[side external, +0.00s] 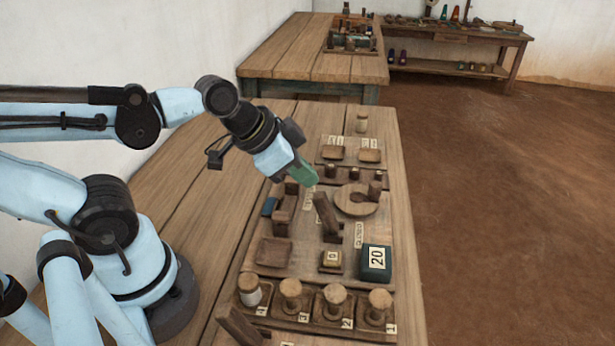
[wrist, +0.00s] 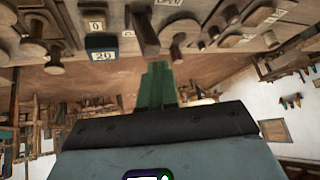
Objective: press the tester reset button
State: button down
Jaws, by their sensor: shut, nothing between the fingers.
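My gripper (side external: 312,180) is shut and empty, its green fingers above the wooden board beside the upright lever (side external: 326,214). The green fingers also show in the wrist view (wrist: 157,84). No part is readably marked as the tester reset button. A small blue piece (side external: 270,206) is at the board's left side. In the wrist view, the 0 block (wrist: 96,24) and 20 block (wrist: 102,55) are at the upper left.
A round slotted wooden disc (side external: 352,205) lies right of the lever. A square wooden tray (side external: 274,252) is at left. Several round-topped pegs (side external: 335,295) stand in a rack in front. The table's left part (side external: 195,215) is clear. Other tables stand behind.

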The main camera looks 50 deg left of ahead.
aim_at(327, 257)
jog(key=s+d+m+h, duration=0.1)
jog(key=d+m+h, duration=0.3)
jog(key=d+m, duration=0.4)
jog(key=shift+r+m, duration=0.15)
jog(key=shift+m, duration=1.95)
jog(key=shift+d, duration=0.1)
jog(key=shift+f, duration=4.4)
jog(key=shift+r, duration=0.1)
jog(key=shift+r, duration=2.4)
